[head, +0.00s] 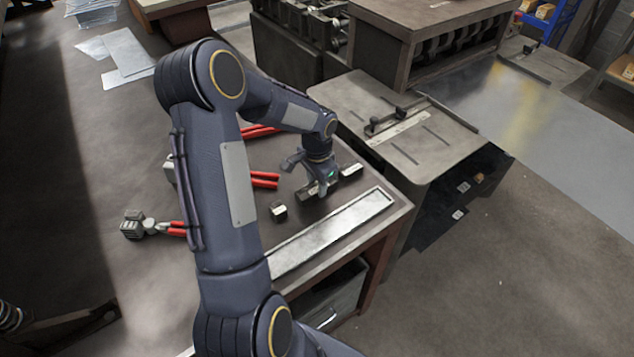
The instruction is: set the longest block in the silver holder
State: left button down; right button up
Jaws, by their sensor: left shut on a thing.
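My left gripper (320,190) reaches down over the right end of the workbench and is shut on a block (306,194). The fingers hide part of this block, which looks longer than the two other blocks. A short block (278,211) stands on the bench to the left of the gripper. Another block (350,170) lies just right of the gripper. The silver holder (292,257) is a long, shallow tray along the bench's front edge, below the gripper in the picture. It looks empty. My right gripper is not in view.
Red-handled tools (263,180) lie on the bench (115,170), partly behind my left arm. Metal sheets (125,52) lie at the back left. A machine table (400,130) stands just beyond the bench's right end.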

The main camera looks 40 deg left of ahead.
pick_arm(q)
jog(key=shift+r, duration=0.2)
notch_tip(320, 180, up, 9)
jog(key=p, duration=0.6)
jog(key=shift+f, duration=0.15)
